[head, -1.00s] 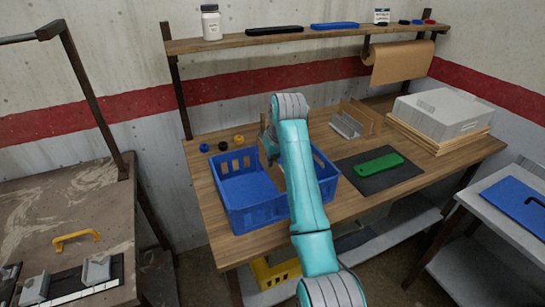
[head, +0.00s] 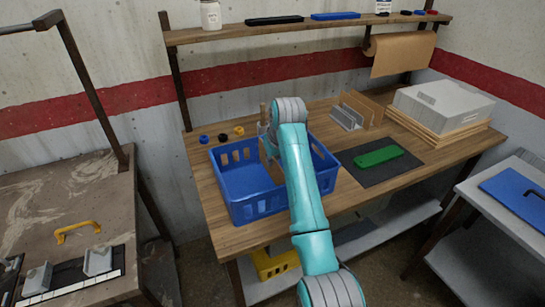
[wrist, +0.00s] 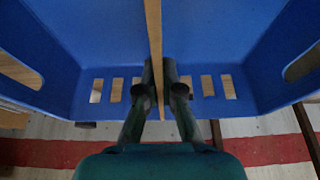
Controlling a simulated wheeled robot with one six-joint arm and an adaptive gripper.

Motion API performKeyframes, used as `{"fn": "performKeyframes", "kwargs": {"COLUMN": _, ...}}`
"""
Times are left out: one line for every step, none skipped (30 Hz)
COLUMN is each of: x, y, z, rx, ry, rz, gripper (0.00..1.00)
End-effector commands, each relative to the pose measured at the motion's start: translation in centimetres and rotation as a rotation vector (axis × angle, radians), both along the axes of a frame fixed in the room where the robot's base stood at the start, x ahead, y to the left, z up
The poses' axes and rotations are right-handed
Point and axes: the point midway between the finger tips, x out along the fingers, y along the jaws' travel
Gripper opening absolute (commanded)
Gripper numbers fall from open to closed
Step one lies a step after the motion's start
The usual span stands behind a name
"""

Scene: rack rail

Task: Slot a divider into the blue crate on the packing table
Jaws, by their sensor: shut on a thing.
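The blue crate (head: 258,207) stands on the packing table (head: 222,215), open side up. My gripper (wrist: 161,85) is shut on a thin brown divider (wrist: 154,28), with one finger on each side of it. In the wrist view the divider runs upright along the middle between the crate's side walls. In the head view the divider (head: 265,165) shows just left of my arm, partly down inside the crate. My arm hides part of the crate and most of the gripper there. The divider's lower edge is hidden, so I cannot tell whether it touches the floor or slots.
A grey holder with brown panels (head: 360,108) stands behind right of the crate. A green object (head: 379,156) lies on a dark mat (head: 372,178). A white box (head: 441,104) rests on boards at the right. Small rings (head: 222,139) lie behind the crate. A shelf (head: 215,33) spans above.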

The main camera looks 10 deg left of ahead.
Motion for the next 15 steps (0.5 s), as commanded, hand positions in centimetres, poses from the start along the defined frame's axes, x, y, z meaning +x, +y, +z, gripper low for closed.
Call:
{"fn": "performKeyframes", "kwargs": {"x": 0.0, "y": 0.0, "z": -0.2, "rx": -0.001, "ry": 0.001, "rz": 0.000, "gripper": 0.00}}
{"fn": "performKeyframes", "kwargs": {"x": 0.0, "y": 0.0, "z": -0.3, "rx": -0.001, "ry": 0.001, "rz": 0.000, "gripper": 0.00}}
{"fn": "performKeyframes", "kwargs": {"x": 0.0, "y": 0.0, "z": -0.5, "rx": 0.000, "ry": 0.000, "rz": 0.000, "gripper": 0.00}}
{"fn": "performKeyframes", "kwargs": {"x": 0.0, "y": 0.0, "z": -0.6, "rx": 0.000, "ry": 0.000, "rz": 0.000, "gripper": 0.00}}
{"fn": "performKeyframes", "kwargs": {"x": 0.0, "y": 0.0, "z": -0.7, "rx": 0.000, "ry": 0.000, "rz": 0.000, "gripper": 0.00}}
{"fn": "performKeyframes", "kwargs": {"x": 0.0, "y": 0.0, "z": -0.8, "rx": 0.000, "ry": 0.000, "rz": 0.000, "gripper": 0.00}}
{"fn": "performKeyframes", "kwargs": {"x": 0.0, "y": 0.0, "z": -0.9, "rx": 0.000, "ry": 0.000, "rz": 0.000, "gripper": 0.00}}
{"fn": "performKeyframes", "kwargs": {"x": 0.0, "y": 0.0, "z": -1.0, "rx": 0.000, "ry": 0.000, "rz": 0.000, "gripper": 0.00}}
{"fn": "performKeyframes", "kwargs": {"x": 0.0, "y": 0.0, "z": -1.1, "rx": 0.000, "ry": 0.000, "rz": 0.000, "gripper": 0.00}}
{"fn": "performKeyframes", "kwargs": {"x": 0.0, "y": 0.0, "z": -1.2, "rx": 0.000, "ry": 0.000, "rz": 0.000, "gripper": 0.00}}
{"fn": "performKeyframes", "kwargs": {"x": 0.0, "y": 0.0, "z": -1.2, "rx": 0.000, "ry": 0.000, "rz": 0.000, "gripper": 0.00}}
{"fn": "performKeyframes", "kwargs": {"x": 0.0, "y": 0.0, "z": -1.2, "rx": 0.000, "ry": 0.000, "rz": 0.000, "gripper": 0.00}}
{"fn": "performKeyframes", "kwargs": {"x": 0.0, "y": 0.0, "z": -1.3, "rx": 0.000, "ry": 0.000, "rz": 0.000, "gripper": 0.00}}
{"fn": "performKeyframes", "kwargs": {"x": 0.0, "y": 0.0, "z": -1.3, "rx": 0.000, "ry": 0.000, "rz": 0.000, "gripper": 0.00}}
{"fn": "performKeyframes", "kwargs": {"x": 0.0, "y": 0.0, "z": -1.3, "rx": 0.000, "ry": 0.000, "rz": 0.000, "gripper": 0.00}}
